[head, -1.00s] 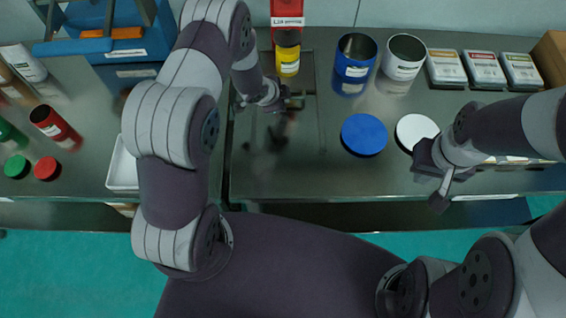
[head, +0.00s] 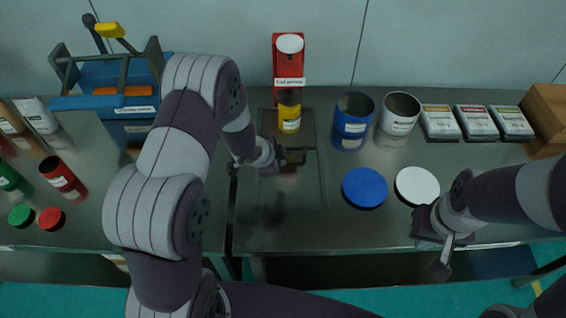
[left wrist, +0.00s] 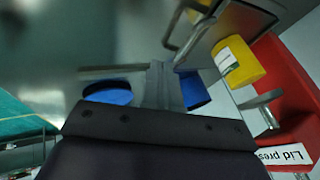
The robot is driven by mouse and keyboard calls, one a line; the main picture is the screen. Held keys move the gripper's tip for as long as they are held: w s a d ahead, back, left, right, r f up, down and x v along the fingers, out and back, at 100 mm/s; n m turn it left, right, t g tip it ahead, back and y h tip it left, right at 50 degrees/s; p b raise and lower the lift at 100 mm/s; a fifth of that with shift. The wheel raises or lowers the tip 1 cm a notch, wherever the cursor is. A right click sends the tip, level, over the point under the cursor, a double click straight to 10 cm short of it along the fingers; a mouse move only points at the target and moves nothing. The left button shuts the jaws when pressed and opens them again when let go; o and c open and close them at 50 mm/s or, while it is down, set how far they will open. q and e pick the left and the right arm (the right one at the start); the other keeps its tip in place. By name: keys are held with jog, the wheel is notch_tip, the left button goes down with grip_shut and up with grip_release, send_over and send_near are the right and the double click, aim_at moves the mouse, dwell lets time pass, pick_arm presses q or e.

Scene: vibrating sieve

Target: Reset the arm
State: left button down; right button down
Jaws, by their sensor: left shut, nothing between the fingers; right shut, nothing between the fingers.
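My left gripper (head: 296,157) is shut and empty above the steel table, in front of the red lid press (head: 288,66). In the left wrist view the yellow container (left wrist: 236,62) and the red press (left wrist: 288,95) show at the right, beyond my left gripper. My right gripper (head: 442,264) is shut and empty, pointing down at the table's front edge, near the white lid (head: 417,186).
A blue can (head: 352,120) and a white can (head: 398,113) stand behind a blue lid (head: 364,187). Several labelled boxes (head: 476,122) line the back right. A blue machine (head: 122,98) stands at the back left.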

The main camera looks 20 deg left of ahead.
pick_arm(q)
jog(key=s+a+r+n+g+y, duration=0.35)
jog(key=s+a+n, duration=0.2)
jog(key=s, duration=0.45)
jog(key=s+d+r+n+g, duration=0.1)
jog(key=s+d+r+n, duration=0.2)
jog(key=s+r+n, duration=0.5)
notch_tip(320, 180, up, 3)
jog(key=s+h, duration=0.1)
jog(key=s, duration=0.2)
jog(key=shift+d, duration=0.35)
jog(key=shift+w, duration=0.1)
